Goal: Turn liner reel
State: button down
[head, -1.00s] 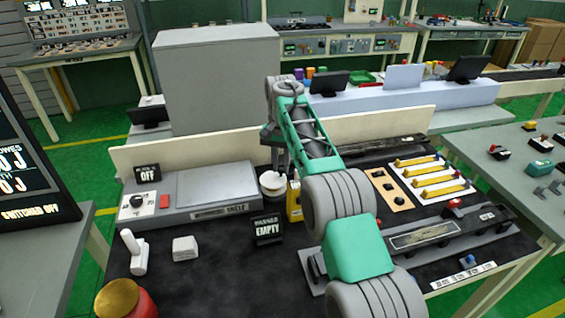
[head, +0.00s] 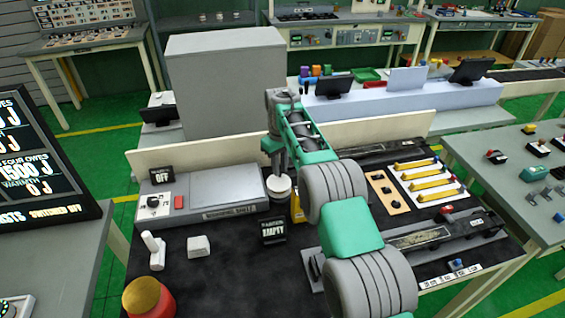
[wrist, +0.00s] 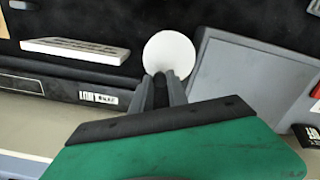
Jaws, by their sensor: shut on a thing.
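The liner reel appears to be the white round piece (head: 280,186) on the dark bench mat, just right of the grey warming unit. In the wrist view its pale round top (wrist: 168,52) lies at the fingertips. My gripper (head: 279,174) reaches down onto it from above. In the wrist view, the grey fingers (wrist: 165,84) are close together and shut at the reel's near edge. The fingers' exact contact is partly hidden in the head view.
A grey flat-topped unit (head: 220,190) with a knob panel stands to the left. A black "EMPTY" sign (head: 272,230) stands in front. A yellow block (head: 297,207) is close on the right. A white back panel (head: 400,130) runs behind.

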jog(key=shift+a+n+p, duration=0.2)
jog(key=shift+n, duration=0.6)
jog(key=shift+a+n+p, duration=0.15)
jog(key=shift+a+n, duration=0.05)
jog(key=shift+n, duration=0.6)
jog(key=c, duration=1.3)
grip_release()
notch_tip(320, 180, up, 8)
jog(key=shift+f+b, duration=0.1)
jog(key=shift+b, duration=0.35)
